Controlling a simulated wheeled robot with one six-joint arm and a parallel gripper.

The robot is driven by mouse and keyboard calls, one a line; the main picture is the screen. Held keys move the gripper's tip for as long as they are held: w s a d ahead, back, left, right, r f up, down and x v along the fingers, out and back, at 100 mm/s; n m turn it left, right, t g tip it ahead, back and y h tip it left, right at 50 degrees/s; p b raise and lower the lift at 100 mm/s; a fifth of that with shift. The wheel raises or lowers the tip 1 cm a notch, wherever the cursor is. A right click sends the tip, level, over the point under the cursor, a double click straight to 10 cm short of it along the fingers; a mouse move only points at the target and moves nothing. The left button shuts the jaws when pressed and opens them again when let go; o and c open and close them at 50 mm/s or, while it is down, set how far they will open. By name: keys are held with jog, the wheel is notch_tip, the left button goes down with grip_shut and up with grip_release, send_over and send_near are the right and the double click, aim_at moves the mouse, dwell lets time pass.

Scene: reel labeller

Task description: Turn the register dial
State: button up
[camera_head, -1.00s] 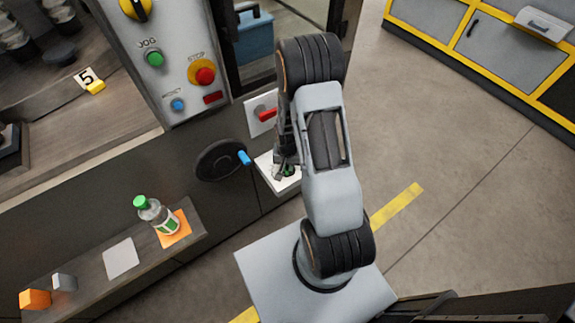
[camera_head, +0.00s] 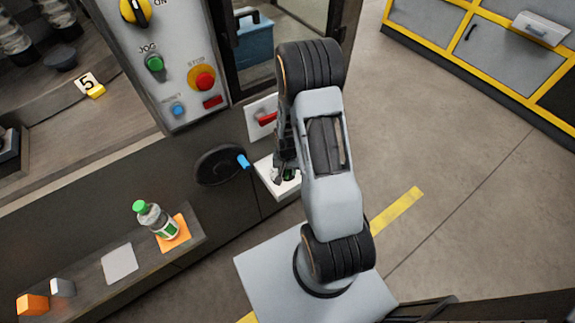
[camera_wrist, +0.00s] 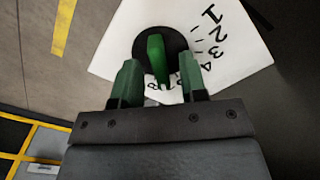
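The register dial has a green bar-shaped knob (camera_wrist: 156,60) on a black round base (camera_wrist: 172,42). It is mounted on a white plate (camera_wrist: 112,55) with printed numbers; 1, 2, 3 and 4 read clearly, while lower ones are partly hidden by my fingers. In the wrist view my gripper (camera_wrist: 159,75) is open, with one green finger on each side of the knob and visible gaps. I cannot tell how deep the fingers reach. In the head view the plate (camera_head: 264,170) shows beside my arm, which hides most of the dial.
A black handwheel with a blue handle (camera_head: 243,161) is just left of the dial. A red lever (camera_head: 267,118) is above it. The control panel (camera_head: 180,60) has several buttons. A shelf holds a bottle (camera_head: 157,220) and small blocks. Open floor lies to the right.

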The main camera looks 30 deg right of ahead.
notch_tip(320, 180, up, 14)
jog(key=shift+f+p, duration=0.15)
jog(key=shift+p, duration=0.25)
dwell(0.6)
notch_tip(320, 180, up, 18)
jog(key=r+n+t+p, duration=0.1)
jog(key=n+t+p, duration=0.15)
jog(key=n, duration=0.45)
send_over(288, 171)
jog(key=s+a, duration=0.8)
jog(key=s, duration=0.2)
jog(key=shift+a+f+t+b, duration=0.15)
jog(key=shift+f+t+b, duration=0.1)
jog(key=shift+t+b, duration=0.15)
